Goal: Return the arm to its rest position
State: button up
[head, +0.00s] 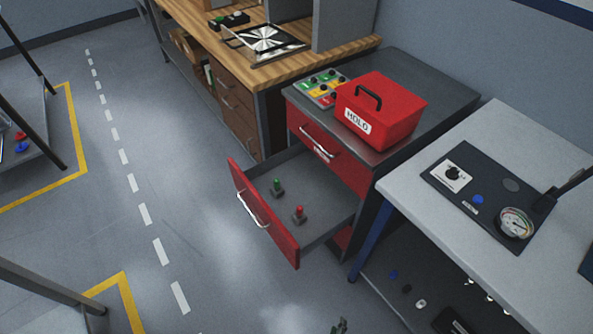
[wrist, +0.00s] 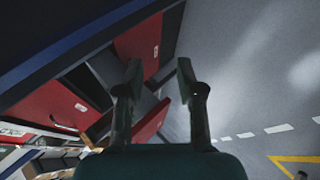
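My gripper (wrist: 160,72) shows in the wrist view with its two fingers apart and nothing between them. In the head view only a small dark tip of my gripper (head: 340,326) shows at the bottom edge, in front of the open drawer and left of the grey table. The rest of my arm is out of the head view. The open drawer's red front (head: 262,212) is up and left of the gripper tip, apart from it. The red drawer front also shows in the wrist view (wrist: 152,119), beyond the fingers.
A green and a red knobbed part (head: 299,214) stand in the open drawer. A grey table (head: 420,190) with a gauge panel (head: 490,188) is at the right. The floor left of the drawer is clear.

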jog(key=s+d+r+m+y, duration=0.4)
jog(key=s+r+y, duration=0.1)
jog(key=s+r, duration=0.7)
jog(key=s+d+r+m+t, duration=0.1)
jog(key=s+r+m+t, duration=0.1)
jog(key=r, duration=1)
jog(key=s+r+m+t+h, duration=0.1)
jog(key=r+m+t, duration=0.3)
jog(key=r, duration=0.8)
jog(key=shift+s+d+r, duration=0.2)
jog(key=shift+s+d, duration=0.2)
jog(key=shift+s, duration=0.45)
